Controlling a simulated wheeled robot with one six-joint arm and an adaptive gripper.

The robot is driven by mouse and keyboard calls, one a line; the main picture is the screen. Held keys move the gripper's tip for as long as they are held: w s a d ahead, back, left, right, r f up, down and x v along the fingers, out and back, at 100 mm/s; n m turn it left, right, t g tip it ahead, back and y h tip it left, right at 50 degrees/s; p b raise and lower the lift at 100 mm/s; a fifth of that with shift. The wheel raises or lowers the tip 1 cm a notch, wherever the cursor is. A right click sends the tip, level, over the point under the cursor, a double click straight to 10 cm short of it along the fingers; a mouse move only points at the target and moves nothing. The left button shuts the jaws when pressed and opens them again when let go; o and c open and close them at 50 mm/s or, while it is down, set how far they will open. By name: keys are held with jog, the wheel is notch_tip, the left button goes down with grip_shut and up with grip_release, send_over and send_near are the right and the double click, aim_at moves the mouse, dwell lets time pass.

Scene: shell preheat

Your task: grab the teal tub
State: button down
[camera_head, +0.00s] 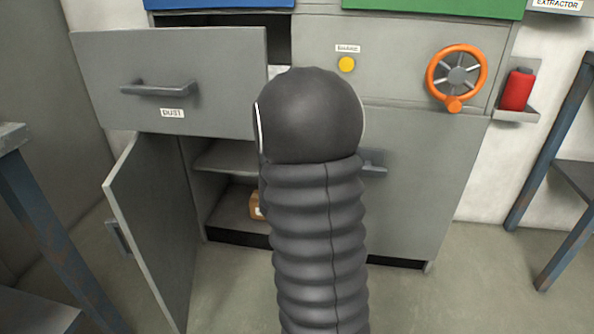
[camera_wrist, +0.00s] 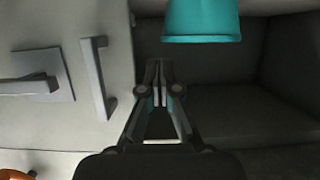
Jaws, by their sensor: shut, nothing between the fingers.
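The teal tub (camera_wrist: 201,22) shows at the top of the wrist view, partly cut off by the picture's edge. It is in or in front of a dark compartment. My gripper (camera_wrist: 160,66) is shut and empty, its fingertips pointing up the picture. The tips are just below and left of the tub's near edge in the picture, and look apart from it. In the head view my arm covers the middle of the cabinet, and neither the tub nor my gripper can be seen there.
The grey cabinet has its DUST drawer (camera_head: 170,85) pulled out and a lower door (camera_head: 155,220) standing open. A small brown box (camera_head: 257,206) is inside. An orange wheel (camera_head: 457,77), a yellow button (camera_head: 347,64) and a red canister (camera_head: 517,89) are at the right.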

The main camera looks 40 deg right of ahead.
jog(key=shift+s+a, duration=0.3)
jog(key=c, duration=1.9)
grip_release()
jog(key=o, duration=0.5)
jog(key=shift+a, duration=0.1)
jog(key=shift+c, duration=0.2)
jog(key=shift+o, duration=1.4)
jog(key=w+a+r+n+t+y, duration=0.1)
jog(key=a+r+y, duration=0.3)
jog(key=a, duration=0.6)
jog(key=shift+a+r+n+t, duration=0.3)
jog(key=shift+r+n, duration=0.2)
jog(key=shift+n, duration=0.3)
jog(key=s+a+r+n+y, duration=0.2)
jog(key=a, duration=0.4)
jog(key=s+a+r+n+y, duration=0.1)
jog(key=s+a+r+y, duration=0.15)
jog(key=a, duration=0.35)
jog(key=s+a+n+g, duration=0.1)
jog(key=s+a, duration=0.2)
jog(key=s, duration=0.4)
jog(key=s+a+n+g+y, duration=0.1)
jog(key=s+a+g, duration=0.1)
jog(key=s, duration=0.5)
jog(key=s+a+n+g+y, duration=0.1)
jog(key=s+a+n+g, duration=0.1)
jog(key=s+a, duration=0.2)
jog(key=s, duration=0.3)
jog(key=shift+s+a+r, duration=0.25)
jog(key=shift+s+a, duration=0.15)
